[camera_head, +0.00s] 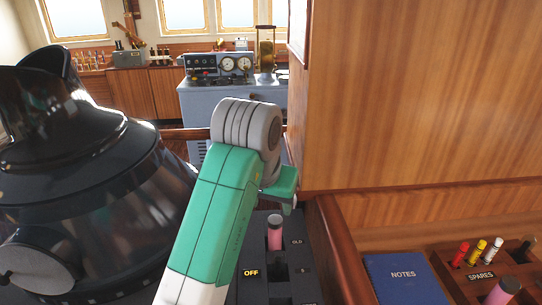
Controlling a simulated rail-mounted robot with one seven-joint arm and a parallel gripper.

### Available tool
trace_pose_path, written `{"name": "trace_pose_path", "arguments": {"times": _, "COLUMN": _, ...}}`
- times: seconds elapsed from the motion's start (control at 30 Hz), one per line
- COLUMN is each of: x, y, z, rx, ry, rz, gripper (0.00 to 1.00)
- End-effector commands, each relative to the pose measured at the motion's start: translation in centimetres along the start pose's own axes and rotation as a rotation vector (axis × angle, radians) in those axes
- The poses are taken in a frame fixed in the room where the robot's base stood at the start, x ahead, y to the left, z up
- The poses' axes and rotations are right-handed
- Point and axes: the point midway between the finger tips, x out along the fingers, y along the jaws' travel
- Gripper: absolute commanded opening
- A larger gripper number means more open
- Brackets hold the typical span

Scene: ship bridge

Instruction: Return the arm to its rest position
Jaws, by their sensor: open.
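My arm rises from the bottom of the view as a green and white link, up to a grey ribbed joint. A short green link comes down behind that joint on its right side. My gripper's fingers do not show; they are out of sight beyond or below this link. I see nothing held.
A dark panel (257,289) with a pink cylinder (275,232) lies close beside and below my arm. A large black domed housing (90,190) stands left. A wooden wall (420,100) rises right, above a blue notes book (403,279) and spares rack (480,275).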

Motion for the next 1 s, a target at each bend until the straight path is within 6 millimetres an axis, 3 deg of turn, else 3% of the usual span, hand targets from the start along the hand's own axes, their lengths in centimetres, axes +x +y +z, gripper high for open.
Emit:
{"name": "trace_pose_path", "arguments": {"times": 0.07, "x": -0.7, "y": 2.1, "z": -1.5, "rx": 0.030, "ry": 0.100, "rz": 0.010, "gripper": 0.52}}
{"name": "trace_pose_path", "arguments": {"times": 0.17, "x": -3.9, "y": 6.4, "z": -4.6, "rx": 0.071, "ry": 0.388, "rz": 0.022, "gripper": 0.52}}
{"name": "trace_pose_path", "arguments": {"times": 0.2, "x": -6.1, "y": 7.9, "z": -5.6, "rx": 0.074, "ry": 0.534, "rz": 0.022, "gripper": 0.52}}
{"name": "trace_pose_path", "arguments": {"times": 0.3, "x": -12.8, "y": 9.7, "z": -6.0, "rx": 0.049, "ry": 0.874, "rz": -0.006, "gripper": 0.52}}
{"name": "trace_pose_path", "arguments": {"times": 0.43, "x": -21.8, "y": 9.5, "z": -3.0, "rx": -0.010, "ry": 1.240, "rz": -0.094, "gripper": 0.52}}
{"name": "trace_pose_path", "arguments": {"times": 0.5, "x": -26.6, "y": 9.0, "z": -0.1, "rx": -0.042, "ry": 1.412, "rz": -0.164, "gripper": 0.52}}
{"name": "trace_pose_path", "arguments": {"times": 0.6, "x": -31.7, "y": 8.3, "z": 4.1, "rx": -0.072, "ry": 1.587, "rz": -0.261, "gripper": 0.52}}
{"name": "trace_pose_path", "arguments": {"times": 0.7, "x": -34.7, "y": 8.1, "z": 7.0, "rx": -0.085, "ry": 1.690, "rz": -0.329, "gripper": 0.52}}
{"name": "trace_pose_path", "arguments": {"times": 0.77, "x": -35.7, "y": 8.0, "z": 8.1, "rx": -0.090, "ry": 1.722, "rz": -0.354, "gripper": 0.52}}
{"name": "trace_pose_path", "arguments": {"times": 1.0, "x": -36.2, "y": 8.0, "z": 8.8, "rx": -0.091, "ry": 1.744, "rz": -0.370, "gripper": 0.52}}
